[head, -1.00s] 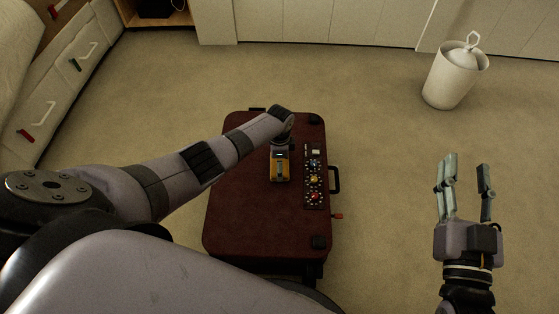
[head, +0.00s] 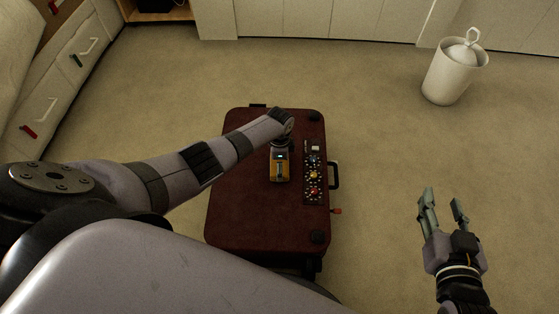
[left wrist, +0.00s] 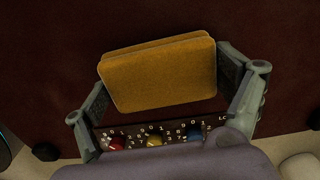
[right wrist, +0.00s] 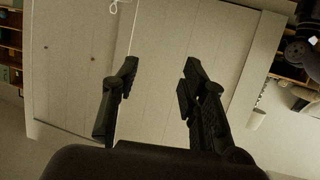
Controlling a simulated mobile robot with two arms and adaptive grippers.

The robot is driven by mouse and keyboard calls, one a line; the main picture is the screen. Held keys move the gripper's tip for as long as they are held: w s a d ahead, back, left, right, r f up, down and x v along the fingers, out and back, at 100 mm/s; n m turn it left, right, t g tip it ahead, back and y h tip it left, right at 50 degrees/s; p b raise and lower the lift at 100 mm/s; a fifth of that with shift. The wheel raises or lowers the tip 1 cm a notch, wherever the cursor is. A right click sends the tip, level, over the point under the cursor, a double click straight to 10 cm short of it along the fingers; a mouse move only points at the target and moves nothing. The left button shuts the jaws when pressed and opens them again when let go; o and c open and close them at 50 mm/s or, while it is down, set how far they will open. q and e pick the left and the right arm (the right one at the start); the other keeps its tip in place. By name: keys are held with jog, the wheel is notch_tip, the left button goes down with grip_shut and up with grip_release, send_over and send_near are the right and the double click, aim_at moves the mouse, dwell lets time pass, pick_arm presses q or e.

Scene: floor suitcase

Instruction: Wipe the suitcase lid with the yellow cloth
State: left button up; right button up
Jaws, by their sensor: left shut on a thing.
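The dark red suitcase (head: 245,210) lies flat on the carpet in the middle of the head view. A panel (head: 314,172) with coloured knobs runs along the right side of its lid, beside the handle (head: 334,175). My left gripper (left wrist: 165,85) is shut on the folded yellow cloth (left wrist: 160,75), over the lid. The cloth also shows in the head view (head: 280,168), left of the panel; whether it touches the lid is hard to tell. My right gripper (head: 443,205) is open and empty, over the carpet right of the suitcase.
A white lidded bin (head: 453,75) stands on the carpet at the upper right. White cabinets (head: 310,18) line the back, and drawers (head: 50,100) stand at the left. The carpet right of the suitcase is clear.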

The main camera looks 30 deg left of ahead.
pick_arm(q)
jog(key=shift+s+d+p, duration=0.15)
jog(key=shift+s+p, duration=0.15)
jog(key=shift+s, duration=0.1)
jog(key=shift+s+d+p, duration=0.15)
jog(key=shift+s+p, duration=0.15)
jog(key=shift+p, duration=0.05)
jog(key=shift+s+d+p, duration=0.15)
jog(key=shift+s+p, duration=0.15)
jog(key=shift+p, duration=0.1)
jog(key=shift+s+d+p, duration=0.2)
jog(key=shift+s+p, duration=0.2)
jog(key=shift+p, duration=0.05)
jog(key=shift+s+d+p, duration=0.4)
jog(key=shift+s+p, duration=0.35)
jog(key=shift+s, duration=0.05)
pick_arm(e)
jog(key=s+d+f+g+h, duration=0.1)
jog(key=s+d+f+g, duration=0.1)
jog(key=s+f+g, duration=0.3)
jog(key=s+d+f+g+h, duration=0.1)
jog(key=s+d+f+g, duration=0.2)
jog(key=s, duration=0.7)
jog(key=shift+s+d+f+m+g+h, duration=0.2)
jog(key=shift+d+f+m+g+h, duration=0.15)
jog(key=shift+f+g, duration=0.7)
jog(key=shift+r, duration=0.2)
